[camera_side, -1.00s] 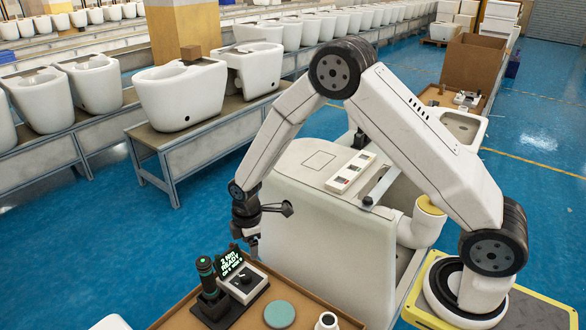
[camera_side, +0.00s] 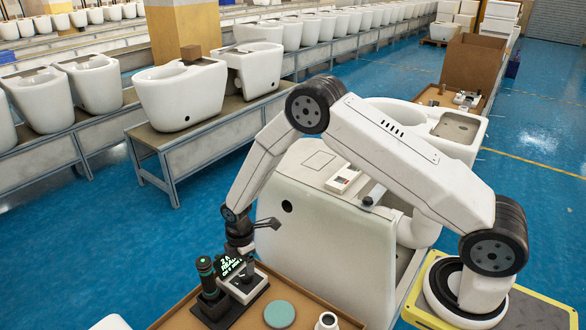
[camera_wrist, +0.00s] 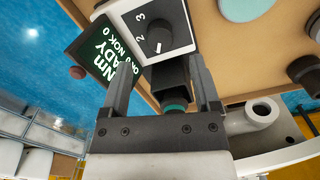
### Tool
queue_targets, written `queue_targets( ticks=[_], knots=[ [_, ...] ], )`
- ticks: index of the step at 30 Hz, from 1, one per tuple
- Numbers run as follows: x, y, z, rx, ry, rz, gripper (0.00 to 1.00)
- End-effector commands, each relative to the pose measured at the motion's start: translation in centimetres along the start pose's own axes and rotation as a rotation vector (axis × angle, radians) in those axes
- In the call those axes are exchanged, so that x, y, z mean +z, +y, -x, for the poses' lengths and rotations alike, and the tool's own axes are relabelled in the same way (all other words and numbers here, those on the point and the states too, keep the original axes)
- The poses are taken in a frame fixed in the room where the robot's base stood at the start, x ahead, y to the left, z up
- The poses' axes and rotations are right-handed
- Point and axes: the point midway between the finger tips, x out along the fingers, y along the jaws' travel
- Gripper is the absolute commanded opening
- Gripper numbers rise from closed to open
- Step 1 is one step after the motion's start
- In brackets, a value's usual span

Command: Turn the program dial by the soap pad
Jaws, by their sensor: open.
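The program dial (camera_wrist: 157,38) is a black knob on a white-faced box marked with numbers, seen beyond my fingertips in the wrist view. The box (camera_side: 238,290) stands on the brown bench in the side view, its knob largely hidden by my gripper. My gripper (camera_side: 245,272) points down over the box, with its fingers apart. In the wrist view my gripper (camera_wrist: 161,62) shows both fingers, with no object clearly held between them. I cannot tell whether they touch the knob. The soap pad (camera_side: 279,314) is a round green disc lying right of the box, also partly visible in the wrist view (camera_wrist: 245,7).
A lit display (camera_side: 230,266) and a dark upright tool with green bands (camera_side: 207,275) stand close by the box. A white cup-like part (camera_side: 327,321) is at the bench front. A large white toilet (camera_side: 305,235) stands right behind the bench.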

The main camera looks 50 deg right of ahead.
Motion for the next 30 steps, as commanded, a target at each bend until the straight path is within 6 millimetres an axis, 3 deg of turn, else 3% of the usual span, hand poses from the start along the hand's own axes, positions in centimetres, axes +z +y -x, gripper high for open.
queue_targets(
  ticks=[13,28,29,30],
  knots=[
    [0.0,0.0,-4.6,0.000,0.000,-0.001,0.79],
    [0.0,0.0,-5.5,0.001,0.001,-0.001,0.79],
    [0.0,0.0,-5.5,0.001,0.001,-0.001,0.73],
    [0.0,0.0,-5.5,0.001,0.001,-0.001,0.60]
  ],
)
